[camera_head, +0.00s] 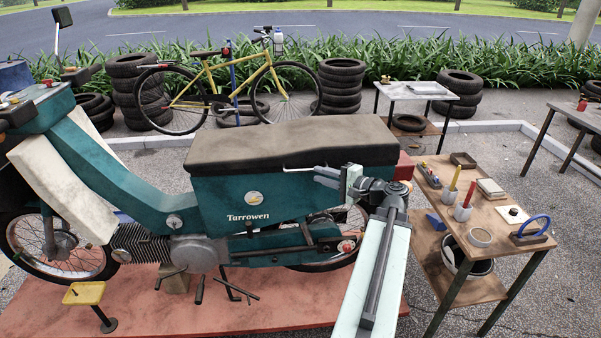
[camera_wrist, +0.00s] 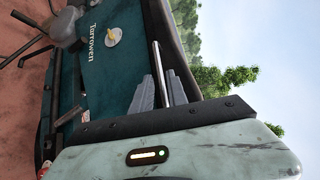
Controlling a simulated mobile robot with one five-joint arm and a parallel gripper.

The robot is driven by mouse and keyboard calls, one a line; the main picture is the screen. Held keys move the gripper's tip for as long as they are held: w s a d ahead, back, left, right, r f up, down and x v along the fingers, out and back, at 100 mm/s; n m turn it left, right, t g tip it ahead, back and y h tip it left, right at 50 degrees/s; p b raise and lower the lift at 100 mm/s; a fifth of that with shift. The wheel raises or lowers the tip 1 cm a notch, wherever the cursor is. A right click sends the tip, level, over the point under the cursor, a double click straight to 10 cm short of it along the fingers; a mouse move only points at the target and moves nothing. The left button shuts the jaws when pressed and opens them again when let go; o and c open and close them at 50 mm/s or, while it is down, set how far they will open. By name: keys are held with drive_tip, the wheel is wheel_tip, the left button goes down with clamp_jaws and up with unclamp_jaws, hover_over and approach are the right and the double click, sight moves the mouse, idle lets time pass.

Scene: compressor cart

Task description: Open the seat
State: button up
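The dark brown seat (camera_head: 290,142) lies closed on the teal body of the motorbike in the head view. A thin silver bar (camera_head: 300,169) runs along the side just under the seat's edge. My gripper (camera_head: 318,175) is at the right end of this bar, against the bike's side. In the wrist view, my gripper's grey fingers (camera_wrist: 161,80) stand on either side of the silver bar (camera_wrist: 157,55), close to it. I cannot tell whether they press on it. The teal side panel (camera_wrist: 85,85) shows beside them.
A wooden tool table (camera_head: 490,225) stands close to the right of my arm, with cups and tools on it. The bike stands on a red platform (camera_head: 250,310). A yellow stool (camera_head: 84,293) is at the lower left. Tyres and a bicycle (camera_head: 235,85) stand behind.

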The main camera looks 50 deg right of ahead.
sight(304, 170)
drive_tip(key=w, duration=0.4)
drive_tip(key=w+f+b, duration=0.1)
drive_tip(key=w, duration=0.2)
drive_tip(key=shift+w+a, duration=0.1)
drive_tip(key=shift+a, duration=0.3)
clamp_jaws()
idle(0.8)
